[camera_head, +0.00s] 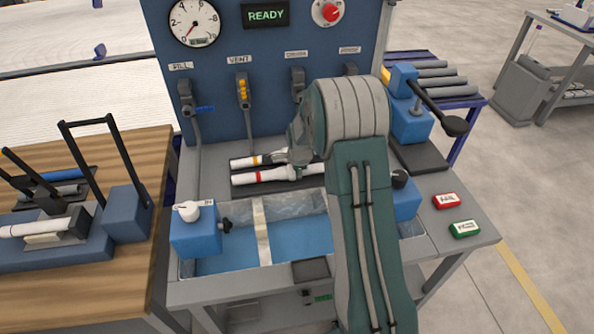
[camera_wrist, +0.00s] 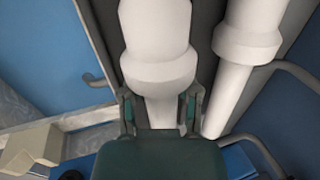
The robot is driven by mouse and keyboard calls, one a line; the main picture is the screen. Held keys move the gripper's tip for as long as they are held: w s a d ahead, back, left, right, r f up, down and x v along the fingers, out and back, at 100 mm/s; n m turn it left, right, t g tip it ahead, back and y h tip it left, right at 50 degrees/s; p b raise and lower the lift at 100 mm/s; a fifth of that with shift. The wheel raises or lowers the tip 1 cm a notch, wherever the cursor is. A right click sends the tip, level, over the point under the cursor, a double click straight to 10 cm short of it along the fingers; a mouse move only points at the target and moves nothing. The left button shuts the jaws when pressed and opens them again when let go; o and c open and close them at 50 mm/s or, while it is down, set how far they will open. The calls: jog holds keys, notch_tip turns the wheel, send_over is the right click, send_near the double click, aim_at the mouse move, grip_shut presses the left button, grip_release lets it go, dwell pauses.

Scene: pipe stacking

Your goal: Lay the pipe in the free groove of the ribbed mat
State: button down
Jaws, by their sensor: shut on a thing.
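A white pipe with a red band (camera_head: 258,176) lies along the front part of the dark ribbed mat (camera_head: 236,168), on the bench below the blue panel. My gripper is shut around this pipe; its two fingers (camera_wrist: 160,108) straddle the white pipe (camera_wrist: 158,55) below its thick collar in the wrist view. I cannot tell whether the pipe rests in a groove or hangs just above it. A second white pipe with a yellow band (camera_head: 255,160) lies behind it, roughly parallel, and shows at right in the wrist view (camera_wrist: 245,50).
A blue-floored trough (camera_head: 300,240) with blue end blocks is in front of the mat. Valve levers (camera_head: 243,92) hang on the panel behind. A blue lever device (camera_head: 412,115) stands at right, near red (camera_head: 448,201) and green (camera_head: 464,229) buttons. A wooden table is at left.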

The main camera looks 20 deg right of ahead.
jog(key=shift+c, duration=1.3)
grip_release()
jog(key=shift+r, duration=0.15)
jog(key=v, duration=1.1)
jog(key=shift+r, duration=0.3)
jog(key=shift+s, duration=0.15)
